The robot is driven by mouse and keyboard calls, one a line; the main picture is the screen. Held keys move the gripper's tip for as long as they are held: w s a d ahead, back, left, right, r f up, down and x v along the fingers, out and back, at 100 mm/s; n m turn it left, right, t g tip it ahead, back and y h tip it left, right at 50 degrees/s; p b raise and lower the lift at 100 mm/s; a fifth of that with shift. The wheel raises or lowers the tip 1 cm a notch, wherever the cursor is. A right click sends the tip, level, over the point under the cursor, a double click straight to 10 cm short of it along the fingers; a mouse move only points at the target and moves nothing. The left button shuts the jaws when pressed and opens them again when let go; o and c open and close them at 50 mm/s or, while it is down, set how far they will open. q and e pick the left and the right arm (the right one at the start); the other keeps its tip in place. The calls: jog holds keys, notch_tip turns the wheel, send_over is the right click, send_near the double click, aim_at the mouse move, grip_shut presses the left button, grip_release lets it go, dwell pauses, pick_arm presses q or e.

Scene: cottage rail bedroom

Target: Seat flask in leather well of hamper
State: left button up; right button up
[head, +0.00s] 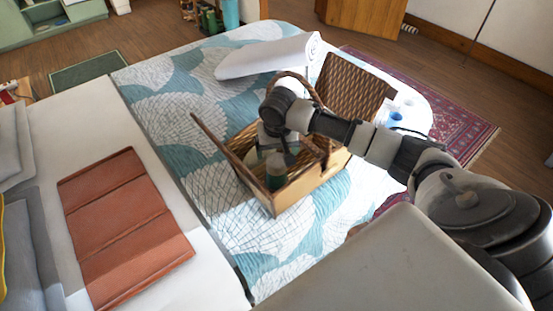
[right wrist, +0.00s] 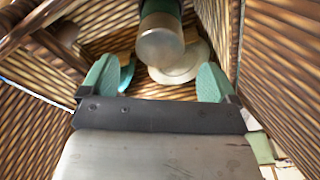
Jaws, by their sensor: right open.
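The wicker hamper (head: 284,203) stands on the bed with its lids raised. A green flask (head: 276,174) with a metallic end stands inside it, looking about upright in the head view. The right wrist view shows the flask's silver end (right wrist: 160,46) just beyond the fingertips, with a pale round disc beside and below it. My right gripper (right wrist: 158,80) is open and empty, its teal pads apart, reaching down inside the hamper; the arm partly hides it in the head view. I cannot make out the leather well or whether the flask sits in it. My left gripper is not in view.
The hamper's handle (head: 291,76) and raised lid (head: 350,88) rise close around my right arm. White and blue items are right of the hamper. The quilt in front is clear.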

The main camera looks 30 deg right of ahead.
jog(key=r, duration=0.5)
jog(key=shift+s+a, duration=0.15)
jog(key=shift+s, duration=0.15)
jog(key=shift+f, duration=0.1)
